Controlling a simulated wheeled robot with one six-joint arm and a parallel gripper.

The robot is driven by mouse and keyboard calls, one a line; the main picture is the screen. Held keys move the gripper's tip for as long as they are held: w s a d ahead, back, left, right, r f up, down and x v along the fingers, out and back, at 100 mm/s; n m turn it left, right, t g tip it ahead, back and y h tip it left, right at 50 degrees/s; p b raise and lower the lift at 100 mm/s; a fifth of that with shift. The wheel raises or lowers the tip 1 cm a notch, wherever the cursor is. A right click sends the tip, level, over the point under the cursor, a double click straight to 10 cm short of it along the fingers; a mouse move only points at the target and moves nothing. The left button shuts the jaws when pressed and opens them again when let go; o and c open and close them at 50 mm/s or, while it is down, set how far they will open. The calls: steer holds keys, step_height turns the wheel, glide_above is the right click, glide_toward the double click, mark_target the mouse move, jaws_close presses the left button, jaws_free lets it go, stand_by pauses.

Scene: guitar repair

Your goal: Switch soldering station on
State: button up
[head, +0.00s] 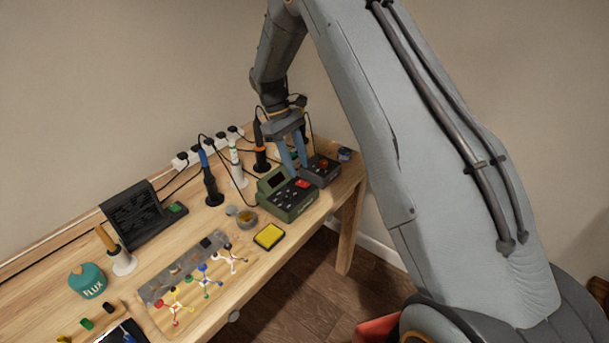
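A green soldering station (292,210) stands near the right end of the workbench, with a dark display, several small buttons and a red switch (303,184) on its top. A smaller dark grey unit (321,171) with an orange-red knob stands just behind it to the right. Which of the two the task means, and whether either is on, I cannot tell. My gripper (298,170) points down just above and behind the green station, near the red switch. Its two blue-grey fingers look apart, with nothing seen between them. Whether the fingertips touch the station is hard to see.
Soldering irons in stands, a blue one (205,166) and an orange one (260,150), rise close left of my gripper with loose cables. A yellow sponge tray (269,236) and a small tin (247,218) sit in front. A power strip (208,146) lines the wall.

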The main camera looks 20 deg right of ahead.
mark_target(305, 183)
steer(key=shift+p+x, duration=0.65)
steer(key=shift+x, duration=1.8)
